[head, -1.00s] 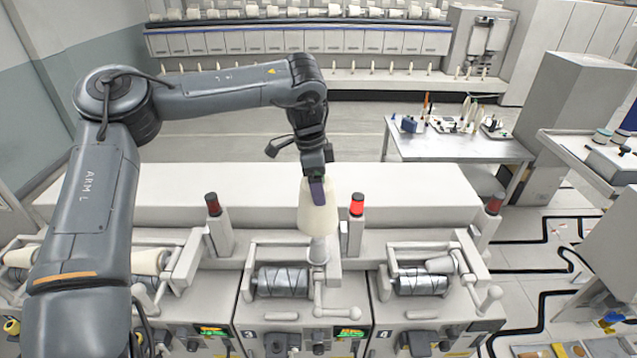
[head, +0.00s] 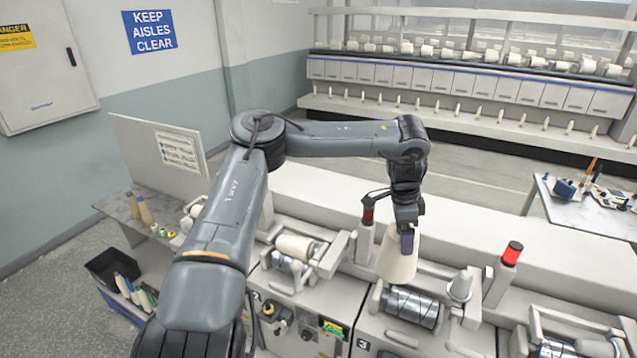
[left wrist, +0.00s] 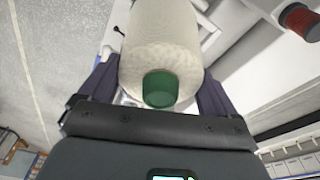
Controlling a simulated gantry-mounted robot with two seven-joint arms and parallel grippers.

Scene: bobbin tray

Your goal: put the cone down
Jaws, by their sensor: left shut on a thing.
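My left gripper (head: 406,240) points down and is shut on a cream yarn cone (head: 397,262). The cone hangs upright above the back of the winding machine, to the left of a bare grey spindle cone (head: 460,287). In the left wrist view the cone (left wrist: 160,45) lies between both dark fingers, and its green tube end (left wrist: 160,89) faces the camera. Whether the cone's lower end touches anything is hidden. My right gripper is not in view.
Signal lamps stand close by: one with a lit red top (head: 512,253) right of the cone, one dark red (head: 367,212) behind it. Another station holds a cream cone (head: 295,246). A side table (head: 120,205) at left has a partly bare top and a black bin (head: 112,265) below its edge.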

